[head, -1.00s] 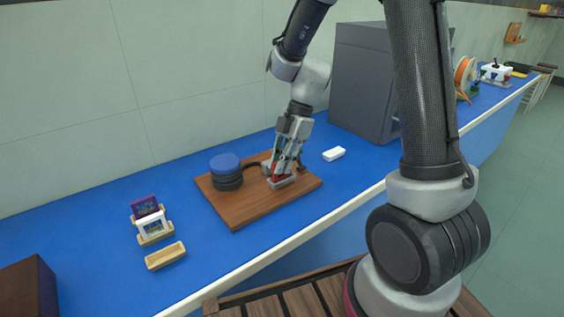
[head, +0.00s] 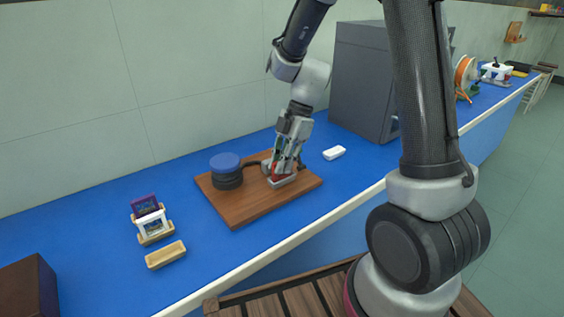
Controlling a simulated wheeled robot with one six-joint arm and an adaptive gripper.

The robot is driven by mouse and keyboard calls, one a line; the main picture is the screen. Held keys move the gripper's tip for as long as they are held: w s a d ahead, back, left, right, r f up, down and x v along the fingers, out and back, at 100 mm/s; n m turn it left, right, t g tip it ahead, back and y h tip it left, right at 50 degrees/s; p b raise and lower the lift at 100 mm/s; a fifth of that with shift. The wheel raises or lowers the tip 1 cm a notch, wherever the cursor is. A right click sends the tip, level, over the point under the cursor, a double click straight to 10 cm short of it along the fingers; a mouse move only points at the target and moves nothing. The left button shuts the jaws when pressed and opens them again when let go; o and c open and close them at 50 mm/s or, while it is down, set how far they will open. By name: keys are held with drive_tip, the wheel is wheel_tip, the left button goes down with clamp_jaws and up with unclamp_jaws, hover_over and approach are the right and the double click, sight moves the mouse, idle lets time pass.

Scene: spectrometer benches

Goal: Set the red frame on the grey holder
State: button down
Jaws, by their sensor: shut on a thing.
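The red frame (head: 277,170) is between the fingers of my gripper (head: 280,169), low over the wooden board. My gripper is shut on it and points down. The grey holder (head: 281,182) is on the board directly below the frame. The frame's lower edge is at the holder, but I cannot tell whether it is seated or just above it. The fingers hide much of the frame.
The wooden board (head: 245,212) also carries a dark round stack with a blue top (head: 225,162) left of my gripper. A small white block (head: 334,153) lies to the right, before a big grey box (head: 362,85). Small frames in a wooden rack (head: 155,238) and an empty wooden tray (head: 166,255) stand at left.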

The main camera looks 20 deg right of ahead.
drive_tip(key=shift+f, duration=0.45)
drive_tip(key=c, duration=1.8)
unclamp_jaws()
drive_tip(key=shift+o, duration=0.2)
drive_tip(key=shift+r, duration=0.15)
drive_tip(key=v, duration=1)
drive_tip(key=shift+r, duration=0.4)
drive_tip(key=shift+d, duration=0.15)
